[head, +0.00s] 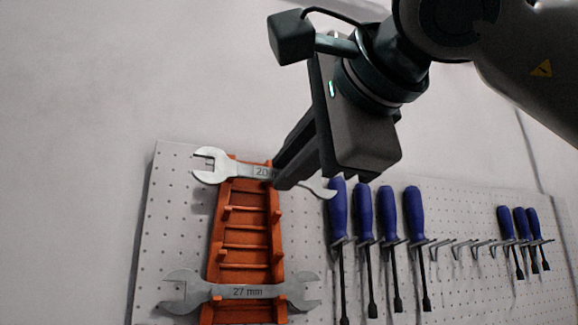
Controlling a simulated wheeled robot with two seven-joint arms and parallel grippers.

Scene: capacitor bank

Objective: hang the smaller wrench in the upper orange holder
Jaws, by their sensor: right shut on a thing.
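The smaller wrench (237,171), marked with a 20, lies roughly level across the top of the orange holder (245,238), tilted slightly down to the right. My right gripper (285,178) reaches down from the upper right and is shut on this wrench right of its middle, hiding part of the shaft. The wrench's right jaw shows just beyond the fingers, close to the leftmost screwdriver. I cannot tell whether the wrench rests on the top hooks or is only held in front of them. The larger wrench (246,292), marked 27 mm, sits across the holder's lower part. My left gripper is not in view.
The holder is on a white pegboard (178,230) against a grey wall. Several blue-handled screwdrivers (363,212) hang just right of the holder. Empty hooks (467,246) follow, then smaller blue screwdrivers (521,224) at the far right. The wall at upper left is clear.

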